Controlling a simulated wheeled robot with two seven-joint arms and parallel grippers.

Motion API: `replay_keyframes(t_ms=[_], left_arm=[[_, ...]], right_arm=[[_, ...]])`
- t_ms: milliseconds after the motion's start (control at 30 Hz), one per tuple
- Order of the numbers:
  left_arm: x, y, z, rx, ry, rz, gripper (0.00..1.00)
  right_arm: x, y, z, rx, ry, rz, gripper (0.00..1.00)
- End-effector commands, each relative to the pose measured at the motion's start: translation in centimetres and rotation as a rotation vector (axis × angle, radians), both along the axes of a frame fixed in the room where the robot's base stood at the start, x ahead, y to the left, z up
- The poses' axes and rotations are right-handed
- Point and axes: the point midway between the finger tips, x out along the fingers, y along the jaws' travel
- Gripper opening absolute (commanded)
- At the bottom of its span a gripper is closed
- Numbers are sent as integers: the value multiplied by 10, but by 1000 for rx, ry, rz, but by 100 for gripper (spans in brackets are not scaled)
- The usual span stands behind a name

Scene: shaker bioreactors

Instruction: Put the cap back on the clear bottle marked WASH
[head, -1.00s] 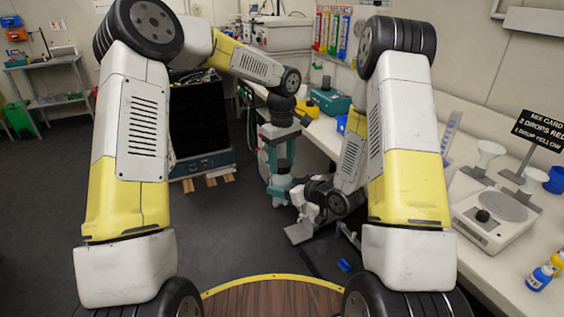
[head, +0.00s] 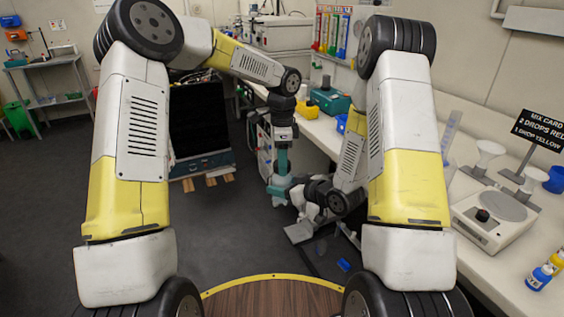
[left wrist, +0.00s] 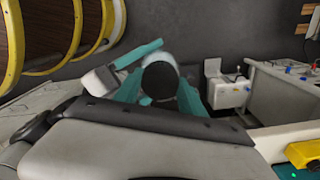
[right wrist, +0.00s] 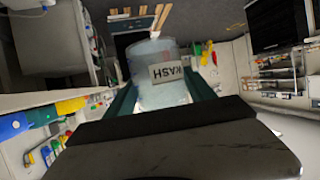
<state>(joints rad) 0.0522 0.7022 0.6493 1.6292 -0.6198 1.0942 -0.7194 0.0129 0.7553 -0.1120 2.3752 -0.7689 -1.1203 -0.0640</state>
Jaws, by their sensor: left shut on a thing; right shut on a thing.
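The clear bottle (right wrist: 146,58) has a white WASH label (right wrist: 167,73). The label reads upside down in the right wrist view. My right gripper (right wrist: 162,92) is shut around the bottle's body, one teal finger on each side. The bottle's mouth end is hidden behind the gripper body. My left gripper (left wrist: 160,88) is shut on a dark round thing (left wrist: 160,82), seen end-on and apparently the cap. In the head view my left gripper (head: 280,192) points down, close to my right wrist. I cannot tell whether cap and bottle touch.
The white bench on the right holds a hotplate-like device (head: 495,216), a MIX CARD sign (head: 538,130) and small blue-and-yellow bottles (head: 541,275). A small blue item (head: 343,265) lies low near my right arm. Open floor lies left.

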Motion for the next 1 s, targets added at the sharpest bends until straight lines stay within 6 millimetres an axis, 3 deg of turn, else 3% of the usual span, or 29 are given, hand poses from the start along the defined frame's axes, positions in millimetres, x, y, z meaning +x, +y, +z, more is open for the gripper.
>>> replay_keyframes(t_ms=[67,233,267,333,733,1000], left_arm=[[1,0,0,-1,-3,-125,0],[1,0,0,0,-4,-136,0],[1,0,0,0,-4,-136,53],[1,0,0,0,-3,-135,67],[1,0,4,0,-2,-134,69],[1,0,37,0,-3,-132,69]], right_arm=[[0,1,1,1,-2,2,0],[-1,1,1,1,-1,2,0],[-1,1,1,1,-1,2,0],[0,1,1,1,-2,2,0],[0,1,1,1,-2,1,0],[0,0,1,2,-3,1,0]])
